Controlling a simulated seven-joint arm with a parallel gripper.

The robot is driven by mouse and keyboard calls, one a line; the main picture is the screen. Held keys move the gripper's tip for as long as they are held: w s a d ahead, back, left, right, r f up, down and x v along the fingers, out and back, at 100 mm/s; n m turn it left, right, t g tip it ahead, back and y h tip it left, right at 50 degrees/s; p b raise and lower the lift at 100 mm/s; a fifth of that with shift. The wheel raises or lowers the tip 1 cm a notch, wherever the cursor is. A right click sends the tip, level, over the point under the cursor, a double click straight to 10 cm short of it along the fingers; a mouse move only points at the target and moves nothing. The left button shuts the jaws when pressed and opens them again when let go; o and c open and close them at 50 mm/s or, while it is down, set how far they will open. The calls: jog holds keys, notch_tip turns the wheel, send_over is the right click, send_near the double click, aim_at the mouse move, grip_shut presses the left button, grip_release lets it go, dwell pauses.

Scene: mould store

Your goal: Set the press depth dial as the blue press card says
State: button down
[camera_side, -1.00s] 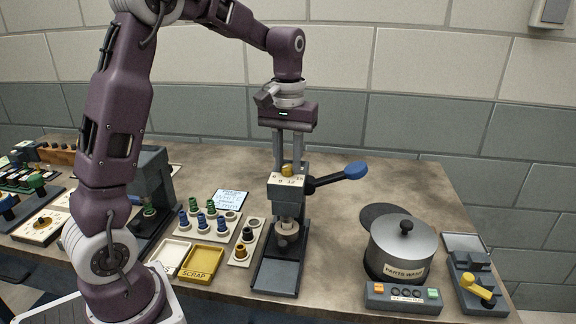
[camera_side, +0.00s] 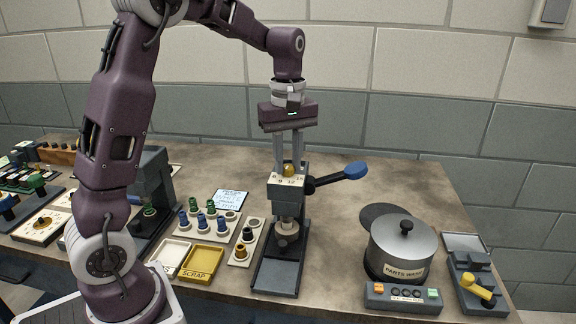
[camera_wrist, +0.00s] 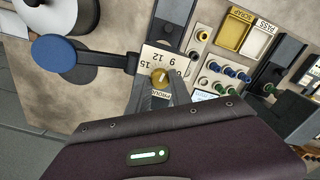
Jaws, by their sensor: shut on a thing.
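The press (camera_side: 288,190) stands mid-bench with a blue-ended lever. On its top is a pale dial plate (camera_wrist: 152,61) with the numbers 6, 9, 12 and 15, and a small brass dial knob (camera_wrist: 160,75) at its middle; the knob also shows in the side view (camera_side: 289,170). My gripper (camera_wrist: 161,82) points straight down and is shut on the knob. The knob's exact pointing direction is too small to read for certain. The blue press card (camera_side: 231,199) lies on the bench left of the press; its lettering is mostly illegible from here.
A rack of blue and green parts (camera_side: 209,223), a yellow scrap tray (camera_side: 204,250) and a white tray lie left of the press. A lidded parts-wash pot (camera_side: 402,245) stands to the right. The blue-ended lever (camera_side: 355,171) sticks out to the press's right.

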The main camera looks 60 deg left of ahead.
aim_at(288, 166)
jog(key=n, duration=0.5)
jog(key=shift+n, duration=0.4)
jog(key=c, duration=0.5)
grip_release()
jog(key=shift+r, duration=4)
